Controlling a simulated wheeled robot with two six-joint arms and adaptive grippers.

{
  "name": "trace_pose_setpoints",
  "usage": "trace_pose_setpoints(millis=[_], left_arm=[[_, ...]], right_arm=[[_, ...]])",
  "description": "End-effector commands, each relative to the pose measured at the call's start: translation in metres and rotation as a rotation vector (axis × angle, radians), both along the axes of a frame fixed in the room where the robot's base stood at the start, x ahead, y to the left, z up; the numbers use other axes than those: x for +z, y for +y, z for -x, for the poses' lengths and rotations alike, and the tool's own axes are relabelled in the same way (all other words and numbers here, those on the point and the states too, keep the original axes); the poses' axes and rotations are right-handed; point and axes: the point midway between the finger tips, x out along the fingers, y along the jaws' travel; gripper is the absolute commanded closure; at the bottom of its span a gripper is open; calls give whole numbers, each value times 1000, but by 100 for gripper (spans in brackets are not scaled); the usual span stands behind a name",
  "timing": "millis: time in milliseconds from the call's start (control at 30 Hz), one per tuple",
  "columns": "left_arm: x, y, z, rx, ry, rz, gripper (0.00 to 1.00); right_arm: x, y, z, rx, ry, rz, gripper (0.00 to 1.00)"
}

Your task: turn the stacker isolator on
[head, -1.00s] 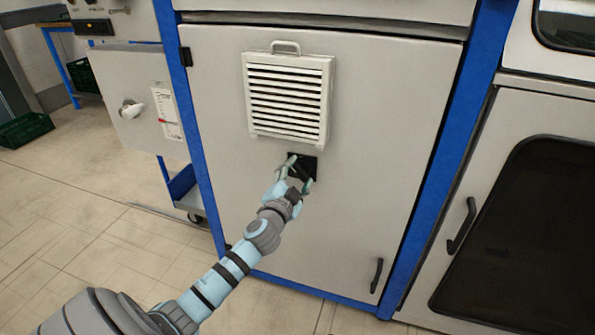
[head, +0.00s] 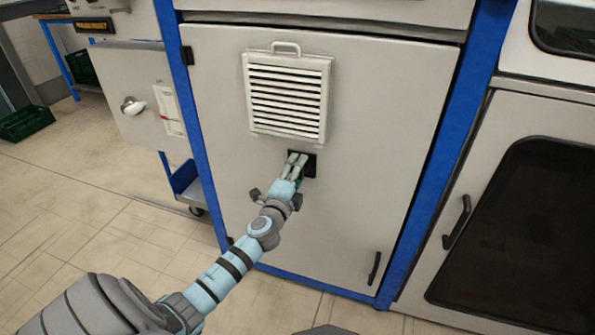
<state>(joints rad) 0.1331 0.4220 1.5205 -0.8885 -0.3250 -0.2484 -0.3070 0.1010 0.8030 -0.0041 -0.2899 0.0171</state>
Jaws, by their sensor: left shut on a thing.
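The isolator (head: 311,171) shows as a small black square plate on the grey cabinet door, just below the white louvred vent. My left gripper (head: 296,162) is at this plate, its fingers close together and shut on a part there. The fingers cover most of the plate, so the handle and its angle are hidden. My right gripper is not in the head view.
The white vent (head: 289,97) has a handle on top and stands out from the cabinet door (head: 385,140). Blue posts frame the door. A grey panel with a white knob (head: 133,106) is at the left. A dark-windowed door (head: 520,230) is at the right.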

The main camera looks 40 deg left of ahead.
Motion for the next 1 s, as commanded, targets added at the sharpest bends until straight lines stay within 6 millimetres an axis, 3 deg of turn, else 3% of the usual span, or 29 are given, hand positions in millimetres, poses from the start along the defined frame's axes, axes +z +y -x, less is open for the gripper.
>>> trace_pose_setpoints(millis=[533, 567, 667, 1000], left_arm=[[-1, 0, 0, 0, 10, -26, 73], [-1, 0, 0, 0, 10, -26, 42], [-1, 0, 0, 0, 10, -26, 26], [0, 0, 2, 0, 9, -26, 25]], right_arm=[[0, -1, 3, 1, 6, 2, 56], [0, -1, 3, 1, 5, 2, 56], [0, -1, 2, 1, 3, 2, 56], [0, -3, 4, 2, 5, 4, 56]])
